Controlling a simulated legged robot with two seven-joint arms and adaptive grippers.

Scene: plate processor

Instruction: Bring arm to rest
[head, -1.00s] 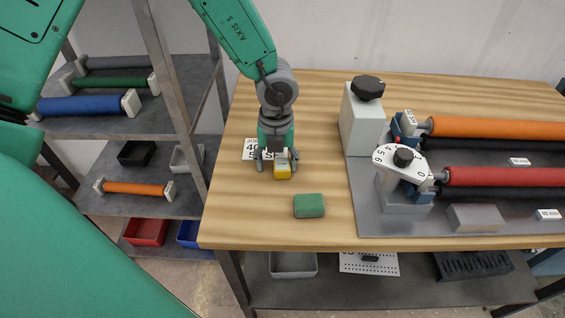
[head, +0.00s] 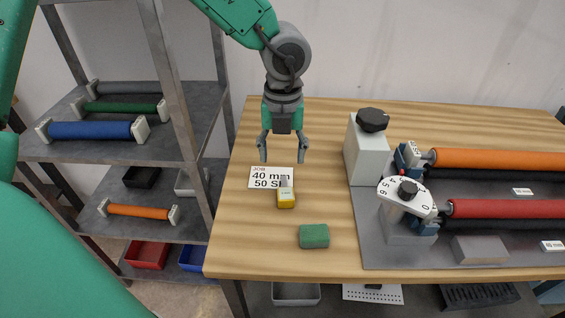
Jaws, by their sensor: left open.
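My left arm (head: 286,50) comes in from the upper left in the head view. Its gripper (head: 283,158) points down with its two fingers spread, open and empty. The yellow block stands on the table, apart from the fingers, at the lower right of a white job card (head: 268,177) that reads 40 mm. My right gripper does not show.
A green block (head: 314,236) lies near the table's front edge. The plate processor (head: 370,228) with orange (head: 500,159) and red rollers (head: 505,208) fills the right side. A shelf rack (head: 185,125) with rollers stands left. The table's front-left area is clear.

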